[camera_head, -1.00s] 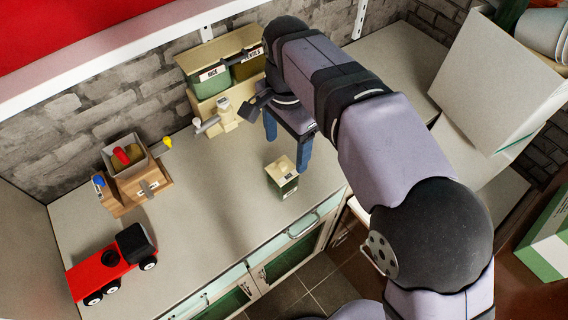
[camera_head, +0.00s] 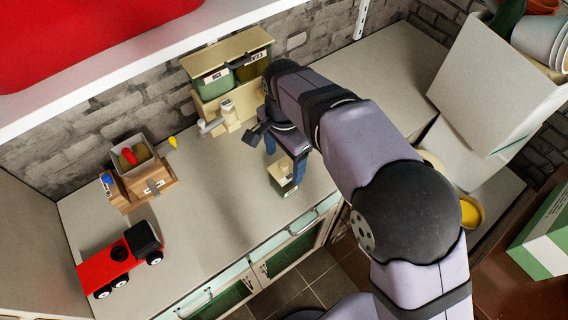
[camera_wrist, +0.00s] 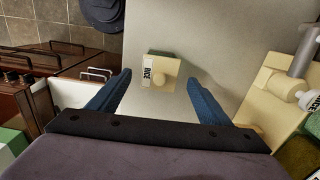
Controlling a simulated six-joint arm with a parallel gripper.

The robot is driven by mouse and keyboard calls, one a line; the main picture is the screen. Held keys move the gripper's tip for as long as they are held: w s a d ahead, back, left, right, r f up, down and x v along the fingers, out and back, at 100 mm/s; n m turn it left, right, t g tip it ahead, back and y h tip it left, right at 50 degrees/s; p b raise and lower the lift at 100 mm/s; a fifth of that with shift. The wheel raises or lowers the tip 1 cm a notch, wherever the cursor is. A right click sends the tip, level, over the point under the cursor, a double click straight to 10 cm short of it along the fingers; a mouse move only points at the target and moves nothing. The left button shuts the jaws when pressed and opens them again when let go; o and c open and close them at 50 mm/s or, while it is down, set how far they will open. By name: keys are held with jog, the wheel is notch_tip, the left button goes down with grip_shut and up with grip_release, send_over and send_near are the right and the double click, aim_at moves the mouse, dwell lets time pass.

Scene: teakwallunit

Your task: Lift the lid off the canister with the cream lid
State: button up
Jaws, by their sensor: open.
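The canister (camera_head: 286,187) with the cream lid (camera_head: 281,172) stands on the counter near its front edge. It is green with a pale label. My gripper (camera_head: 285,163) is above the canister, fingers pointing down. In the wrist view the blue fingers of my gripper (camera_wrist: 160,90) are wide apart, with the lid between and beyond them. Nothing is held.
A cream dispenser (camera_head: 230,117) and labelled green bins (camera_head: 214,84) stand at the back wall, left of my arm. A wooden box (camera_head: 152,186) and a red toy truck (camera_head: 110,268) are further left. The counter between truck and canister is clear.

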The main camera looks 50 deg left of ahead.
jog(key=shift+f, duration=0.75)
jog(key=c, duration=1.1)
jog(key=shift+r, duration=0.15)
jog(key=shift+r+b, duration=1.05)
jog(key=shift+r, duration=0.2)
jog(key=shift+d+r+b, duration=0.25)
jog(key=shift+b, duration=0.05)
jog(key=shift+d+r+b, duration=0.15)
jog(key=shift+d+b, duration=4.25)
jog(key=shift+d, duration=4.4)
